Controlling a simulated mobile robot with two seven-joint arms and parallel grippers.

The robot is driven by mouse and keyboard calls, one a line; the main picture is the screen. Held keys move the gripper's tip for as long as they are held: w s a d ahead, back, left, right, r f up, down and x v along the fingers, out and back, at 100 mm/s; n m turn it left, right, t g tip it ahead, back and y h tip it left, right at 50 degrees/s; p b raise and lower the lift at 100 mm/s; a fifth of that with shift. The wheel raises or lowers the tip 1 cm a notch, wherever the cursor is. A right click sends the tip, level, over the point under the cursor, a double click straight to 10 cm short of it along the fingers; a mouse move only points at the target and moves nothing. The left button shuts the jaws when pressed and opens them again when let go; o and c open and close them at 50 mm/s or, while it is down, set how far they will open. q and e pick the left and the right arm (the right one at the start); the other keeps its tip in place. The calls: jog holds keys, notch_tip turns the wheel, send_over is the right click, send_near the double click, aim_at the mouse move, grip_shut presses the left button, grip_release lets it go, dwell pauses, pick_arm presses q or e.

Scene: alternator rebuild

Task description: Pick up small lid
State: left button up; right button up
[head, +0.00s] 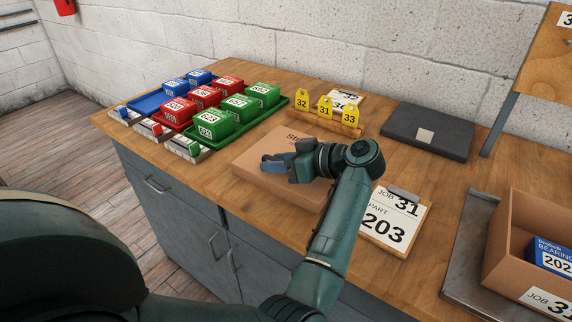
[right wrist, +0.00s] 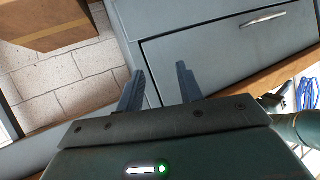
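A flat brown cardboard box (head: 258,178) with partly hidden print lies on the wooden bench; its top may be the small lid, but I cannot tell. My left gripper (head: 271,163) is over the box top, with its fingers pointing left. The wrist hides part of the box, and I cannot tell whether the fingers touch it or how far apart they are. In the right wrist view, my right gripper (right wrist: 160,84) is open and empty, in front of a grey drawer cabinet (right wrist: 225,60).
Red bins (head: 178,113), green bins (head: 214,124) and blue bins stand left on the bench (head: 400,280). Yellow number tags (head: 325,108) and a dark flat case (head: 428,131) are behind. A job card (head: 395,222) and an open carton (head: 515,225) are right.

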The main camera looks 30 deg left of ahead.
pick_arm(q)
jog(key=shift+a, duration=0.1)
grip_shut()
dwell(0.3)
dwell(0.4)
